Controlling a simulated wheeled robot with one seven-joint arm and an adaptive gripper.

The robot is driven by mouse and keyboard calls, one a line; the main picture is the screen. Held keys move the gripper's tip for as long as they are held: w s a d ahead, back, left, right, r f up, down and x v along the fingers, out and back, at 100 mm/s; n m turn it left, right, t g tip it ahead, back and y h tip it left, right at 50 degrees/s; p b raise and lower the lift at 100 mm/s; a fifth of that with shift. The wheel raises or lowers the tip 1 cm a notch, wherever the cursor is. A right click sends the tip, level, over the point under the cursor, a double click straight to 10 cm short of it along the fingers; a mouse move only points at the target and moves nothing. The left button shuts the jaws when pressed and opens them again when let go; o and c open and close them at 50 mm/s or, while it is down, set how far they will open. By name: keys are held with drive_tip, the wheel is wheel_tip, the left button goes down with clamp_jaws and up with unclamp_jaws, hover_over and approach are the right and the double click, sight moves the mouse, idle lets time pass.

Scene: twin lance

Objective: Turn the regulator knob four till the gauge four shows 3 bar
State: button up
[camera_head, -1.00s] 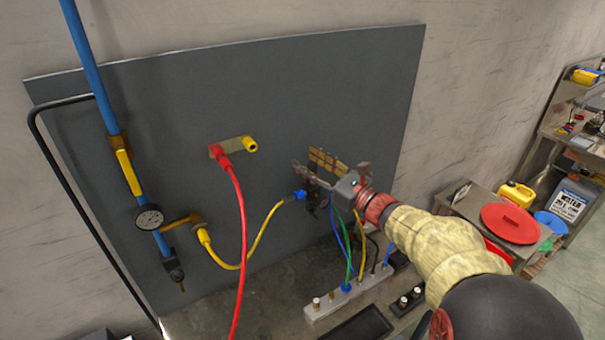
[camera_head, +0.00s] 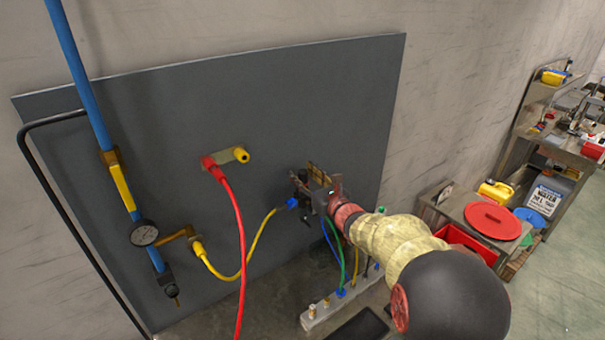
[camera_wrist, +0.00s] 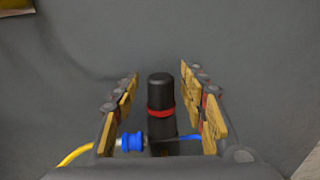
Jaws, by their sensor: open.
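A black regulator knob (camera_wrist: 161,90) with a red band below its cap stands in the middle of the wrist view. My gripper (camera_wrist: 160,76) is open, with its yellow-padded fingers on either side of the knob. Gaps show between knob and fingers. In the head view my gripper (camera_head: 316,186) is at the grey panel, right of the blue hose fitting (camera_head: 293,203), and mostly hides the regulator. No gauge dial shows beside the gripped-around knob.
A blue fitting (camera_wrist: 131,142) with a yellow hose lies beside the knob's base, close to my left finger. A red hose (camera_head: 238,235) hangs down the grey panel (camera_head: 120,110). Several hoses drop to a manifold (camera_head: 318,314) below my gripper. A bench with a red lid (camera_head: 493,221) stands right.

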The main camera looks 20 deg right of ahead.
drive_tip(key=shift+w, duration=0.3)
drive_tip(key=shift+c, duration=0.6)
clamp_jaws()
